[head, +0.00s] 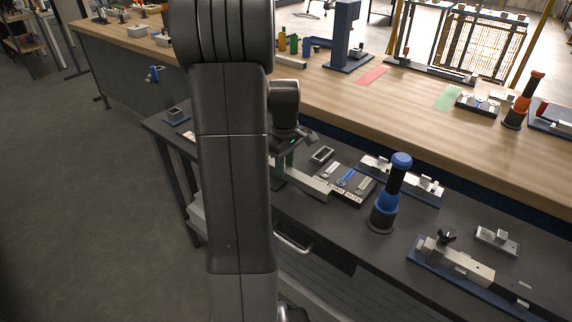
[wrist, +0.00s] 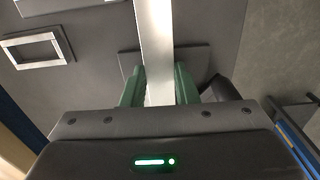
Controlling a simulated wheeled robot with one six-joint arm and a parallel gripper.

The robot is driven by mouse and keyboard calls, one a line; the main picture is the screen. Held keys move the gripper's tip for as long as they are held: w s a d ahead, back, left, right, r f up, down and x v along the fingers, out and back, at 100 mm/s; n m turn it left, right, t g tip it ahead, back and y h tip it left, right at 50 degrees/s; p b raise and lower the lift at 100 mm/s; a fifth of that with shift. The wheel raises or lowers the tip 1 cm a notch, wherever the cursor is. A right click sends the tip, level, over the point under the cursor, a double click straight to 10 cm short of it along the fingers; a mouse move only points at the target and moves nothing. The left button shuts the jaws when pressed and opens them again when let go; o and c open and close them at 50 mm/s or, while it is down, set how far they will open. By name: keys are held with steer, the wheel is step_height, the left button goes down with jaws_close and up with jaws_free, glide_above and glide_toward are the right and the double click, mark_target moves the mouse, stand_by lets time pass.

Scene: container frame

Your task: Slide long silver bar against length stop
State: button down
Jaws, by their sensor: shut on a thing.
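My gripper (wrist: 159,88) is shut on the long silver bar (wrist: 155,35), with a green finger on either side of it in the wrist view. The bar runs away from the gripper past the top of that picture. In the head view my gripper (head: 282,162) is partly hidden by my arm, and the bar (head: 312,183) points to the lower right, close above the dark bench. I cannot tell whether it touches the bench. Blue-based fixtures with silver blocks stand at the back (head: 408,182) and right (head: 455,262); which part is the length stop is unclear.
A black tray of labelled small parts (head: 345,183) lies beside the bar's end. A blue-and-black upright tool (head: 388,200) stands right of it. A hollow grey frame (head: 322,155) lies behind, also in the wrist view (wrist: 37,49). A small silver block (head: 497,240) sits far right.

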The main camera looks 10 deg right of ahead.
steer(key=shift+w+a, duration=0.1)
steer(key=shift+w, duration=0.05)
steer(key=shift+c, duration=2.4)
jaws_free()
steer(key=shift+r+p, duration=2.95)
steer(key=shift+r, duration=0.6)
steer(key=shift+f, duration=0.15)
step_height(320, 180, down, 7)
steer(key=b, duration=0.6)
